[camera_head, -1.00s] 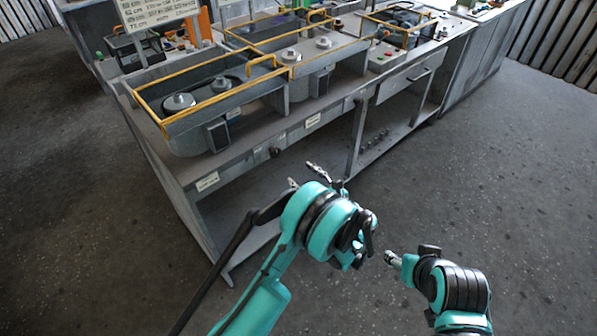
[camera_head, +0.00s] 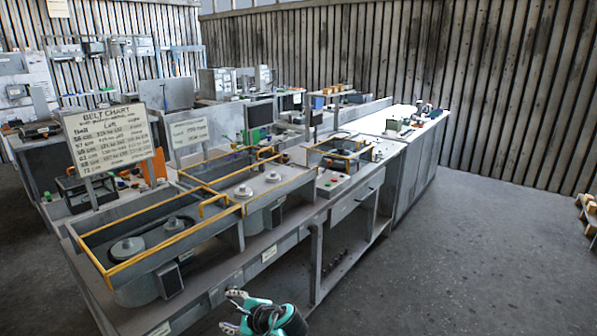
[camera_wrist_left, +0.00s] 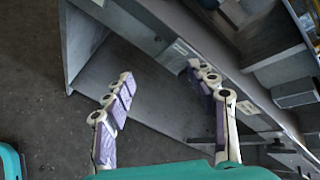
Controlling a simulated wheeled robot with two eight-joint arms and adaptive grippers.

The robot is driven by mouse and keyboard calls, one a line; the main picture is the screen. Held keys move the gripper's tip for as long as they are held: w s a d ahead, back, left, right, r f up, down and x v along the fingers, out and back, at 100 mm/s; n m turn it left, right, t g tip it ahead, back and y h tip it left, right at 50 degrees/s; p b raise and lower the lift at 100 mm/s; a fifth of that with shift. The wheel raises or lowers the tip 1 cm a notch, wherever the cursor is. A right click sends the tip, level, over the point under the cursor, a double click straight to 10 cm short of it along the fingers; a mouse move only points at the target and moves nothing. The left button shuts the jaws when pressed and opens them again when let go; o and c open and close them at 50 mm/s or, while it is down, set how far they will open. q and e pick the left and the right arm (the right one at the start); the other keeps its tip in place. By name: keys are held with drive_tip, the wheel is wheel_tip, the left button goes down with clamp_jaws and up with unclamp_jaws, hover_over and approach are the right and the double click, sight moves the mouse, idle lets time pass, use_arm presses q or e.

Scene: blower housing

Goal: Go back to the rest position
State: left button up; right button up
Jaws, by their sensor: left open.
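My left gripper (camera_head: 231,311) shows at the bottom edge of the head view, in front of the long grey workbench (camera_head: 238,262). Its two fingers are spread apart with nothing between them. In the left wrist view the same gripper (camera_wrist_left: 163,80) is open and empty, its jointed fingers standing wide apart. The bench's lower shelf and front edge lie behind the fingers there. I cannot tell whether a finger touches the bench. Most of the left arm is below the head view. My right gripper is not in view.
Yellow-railed housings (camera_head: 150,245) with round hubs stand on the bench. A belt chart sign (camera_head: 105,138) stands at its left. Open dark floor (camera_head: 470,260) lies to the right. A wooden item (camera_head: 589,210) stands at the right edge.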

use_arm(q)
drive_tip(key=s+r+n+h, duration=0.2)
drive_tip(key=s+n+h, duration=0.7)
drive_tip(key=s+n, duration=0.7)
drive_tip(key=s, duration=0.8)
drive_tip(key=shift+s+d+g, duration=0.15)
drive_tip(key=shift+d+g, duration=0.15)
drive_tip(key=shift+d, duration=0.1)
